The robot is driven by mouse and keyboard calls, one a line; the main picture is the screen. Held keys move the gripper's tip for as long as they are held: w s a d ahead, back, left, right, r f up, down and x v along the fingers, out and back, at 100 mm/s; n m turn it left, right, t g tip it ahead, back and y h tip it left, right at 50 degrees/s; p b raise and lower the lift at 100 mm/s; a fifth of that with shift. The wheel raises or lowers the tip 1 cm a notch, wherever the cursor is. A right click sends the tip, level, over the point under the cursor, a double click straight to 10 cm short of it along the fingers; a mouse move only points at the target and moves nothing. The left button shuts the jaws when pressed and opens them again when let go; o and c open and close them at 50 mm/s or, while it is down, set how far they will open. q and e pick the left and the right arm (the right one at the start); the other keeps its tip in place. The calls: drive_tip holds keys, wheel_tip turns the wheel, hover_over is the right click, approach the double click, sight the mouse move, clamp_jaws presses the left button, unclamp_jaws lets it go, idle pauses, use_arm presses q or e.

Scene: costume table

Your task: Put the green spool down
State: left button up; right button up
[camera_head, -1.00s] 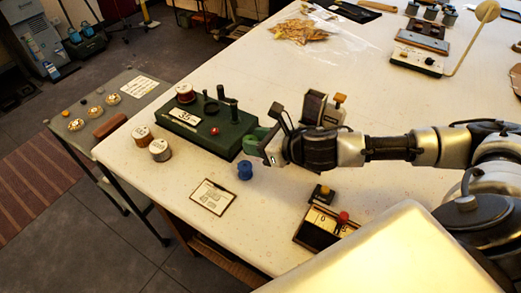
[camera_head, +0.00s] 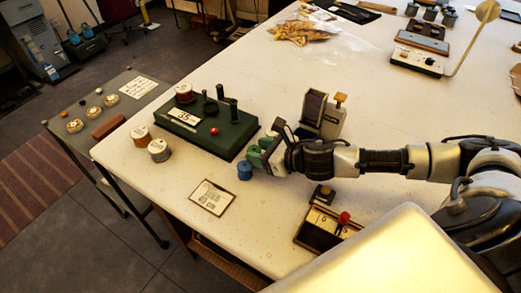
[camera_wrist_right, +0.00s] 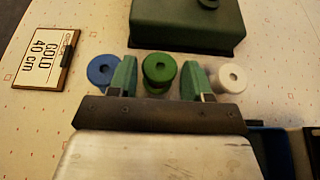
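The green spool (camera_wrist_right: 158,70) stands upright on the white table (camera_wrist_right: 265,20) between the fingers of my right gripper (camera_wrist_right: 158,80). In the wrist view a narrow gap shows on each side of it, so the gripper is open around it. The blue spool (camera_wrist_right: 100,69) stands just outside the left finger, and a white spool (camera_wrist_right: 231,77) just outside the right finger. In the head view my right gripper (camera_head: 262,152) is low over the table beside the blue spool (camera_head: 245,171) and largely hides the other spools. My left gripper is not in view.
A dark green machine (camera_head: 205,140) with a "35" sign stands just behind the spools. A "GOLD 40 cm" card (camera_head: 212,197) lies left of them. Two thread spools (camera_head: 159,150) stand at the table's left edge. A counter box (camera_head: 322,230) is at the front.

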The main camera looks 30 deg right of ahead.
sight(260, 152)
drive_tip(key=shift+r, duration=0.3)
drive_tip(key=v, duration=0.1)
drive_tip(key=b+v, duration=0.1)
drive_tip(key=v, duration=0.1)
drive_tip(key=b+v, duration=0.1)
drive_tip(key=v, duration=0.1)
drive_tip(key=shift+s+d+f, duration=0.2)
drive_tip(key=shift+s+f, duration=0.15)
drive_tip(key=b+v, duration=0.5)
drive_tip(key=b, duration=0.4)
drive_tip(key=shift+s+d+r, duration=0.1)
drive_tip(key=shift+r, duration=0.15)
drive_tip(key=shift+s+r+b, duration=0.2)
drive_tip(key=shift+s+b, duration=0.1)
drive_tip(key=shift+b, duration=0.2)
drive_tip(key=shift+s+d+r, duration=0.1)
drive_tip(key=shift+r, duration=0.05)
